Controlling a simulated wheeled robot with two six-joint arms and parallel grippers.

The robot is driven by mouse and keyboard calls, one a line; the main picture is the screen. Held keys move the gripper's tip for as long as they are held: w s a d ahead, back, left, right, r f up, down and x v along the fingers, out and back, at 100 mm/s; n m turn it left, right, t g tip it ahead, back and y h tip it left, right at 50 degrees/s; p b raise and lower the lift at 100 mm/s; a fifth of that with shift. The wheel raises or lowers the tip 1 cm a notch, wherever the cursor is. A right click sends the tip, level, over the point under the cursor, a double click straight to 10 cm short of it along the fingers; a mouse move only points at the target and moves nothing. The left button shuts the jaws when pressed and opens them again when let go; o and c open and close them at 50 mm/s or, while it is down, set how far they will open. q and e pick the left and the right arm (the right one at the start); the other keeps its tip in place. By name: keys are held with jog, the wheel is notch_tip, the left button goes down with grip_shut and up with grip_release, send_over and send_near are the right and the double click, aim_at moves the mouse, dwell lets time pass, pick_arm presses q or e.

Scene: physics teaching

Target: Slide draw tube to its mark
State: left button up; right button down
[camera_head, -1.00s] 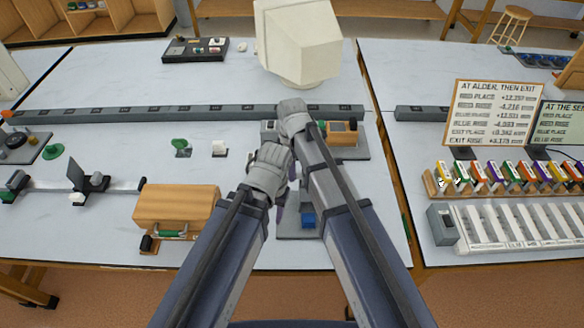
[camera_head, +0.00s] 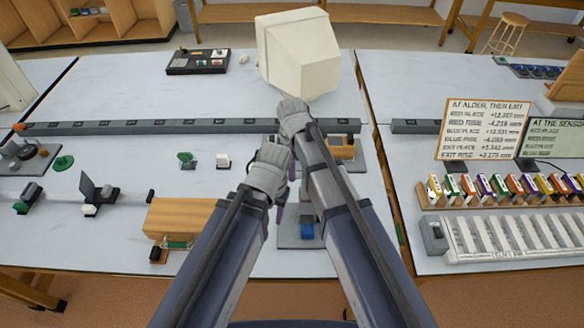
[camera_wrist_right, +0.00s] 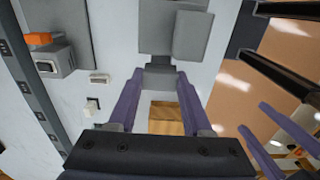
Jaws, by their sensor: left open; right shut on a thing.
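My right gripper (camera_wrist_right: 160,92) is shut on a small grey block (camera_wrist_right: 160,76), between its two purple fingers in the right wrist view. This block joins a larger grey part (camera_wrist_right: 190,35); I cannot tell whether it is the draw tube. In the head view the right hand (camera_head: 293,116) hides its fingertips and most of the held thing. A wooden piece (camera_head: 342,149) shows just right of it on a dark base. My left gripper (camera_head: 281,200) is open, lower and nearer; its purple fingers also show in the right wrist view (camera_wrist_right: 254,118). No mark is readable.
A wooden case (camera_head: 180,217) lies left of my arms. A long grey rail (camera_head: 180,127) runs behind the hands. A pale faceted block (camera_head: 298,50) stands beyond. Sign boards (camera_head: 484,129) and a rack of coloured vials (camera_head: 500,190) stand on the right bench. A gap separates the benches.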

pick_arm(q)
jog(key=shift+f, duration=0.1)
pick_arm(e)
jog(key=shift+c, duration=1.6)
grip_release()
jog(key=shift+a+f, duration=0.1)
